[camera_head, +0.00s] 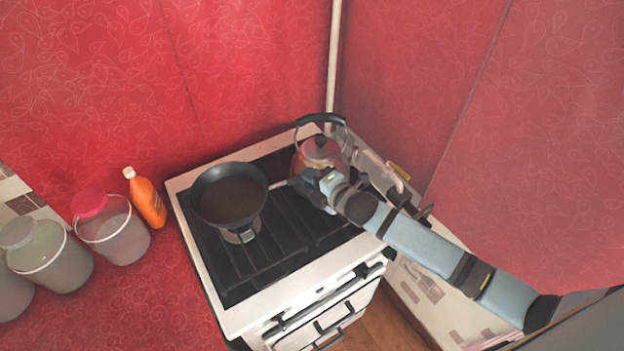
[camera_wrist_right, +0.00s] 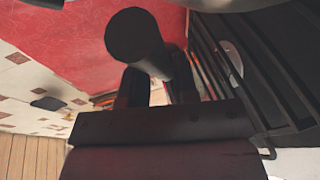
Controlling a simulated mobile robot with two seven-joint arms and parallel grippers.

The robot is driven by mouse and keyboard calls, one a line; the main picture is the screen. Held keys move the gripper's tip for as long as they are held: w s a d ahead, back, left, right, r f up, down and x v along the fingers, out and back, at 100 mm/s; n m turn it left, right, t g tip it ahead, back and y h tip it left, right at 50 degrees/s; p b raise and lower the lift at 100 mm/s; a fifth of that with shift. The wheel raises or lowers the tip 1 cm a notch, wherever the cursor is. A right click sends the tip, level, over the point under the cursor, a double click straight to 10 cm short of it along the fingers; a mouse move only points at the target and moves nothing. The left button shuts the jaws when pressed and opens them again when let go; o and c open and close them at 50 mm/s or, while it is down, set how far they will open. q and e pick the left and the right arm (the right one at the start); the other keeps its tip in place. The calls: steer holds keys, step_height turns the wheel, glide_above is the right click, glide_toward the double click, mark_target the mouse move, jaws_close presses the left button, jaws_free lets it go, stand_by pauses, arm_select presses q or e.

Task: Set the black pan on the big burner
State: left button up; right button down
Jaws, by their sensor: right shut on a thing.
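The black pan (camera_head: 229,196) is over the left part of the stove (camera_head: 205,262), its handle pointing right. My right gripper (camera_head: 306,181) is shut on the pan's handle. In the right wrist view the dark round end of the handle (camera_wrist_right: 136,36) shows between the fingers (camera_wrist_right: 152,88). A pale burner (camera_head: 243,234) shows partly below the pan's front edge. The pan covers the stove top behind it, and I cannot tell whether the pan touches the grate. Other burners are hidden or not clear. My left gripper is not in view.
A kettle (camera_head: 322,152) with a black handle stands at the back right of the stove, close to my right gripper. An orange bottle (camera_head: 147,198) and several jars (camera_head: 116,232) stand left of the stove. The grate's front right (camera_head: 300,246) is clear.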

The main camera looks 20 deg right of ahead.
step_height(320, 180, down, 6)
steer(key=b, duration=0.6)
steer(key=shift+a+f, duration=0.1)
steer(key=shift+f, duration=0.05)
steer(key=shift+f, duration=0.5)
stand_by(0.4)
steer(key=c, duration=0.8)
jaws_free()
steer(key=shift+s+f, duration=0.1)
steer(key=shift+f, duration=0.15)
steer(key=b+v, duration=0.2)
steer(key=v, duration=1.2)
steer(key=shift+r, duration=0.15)
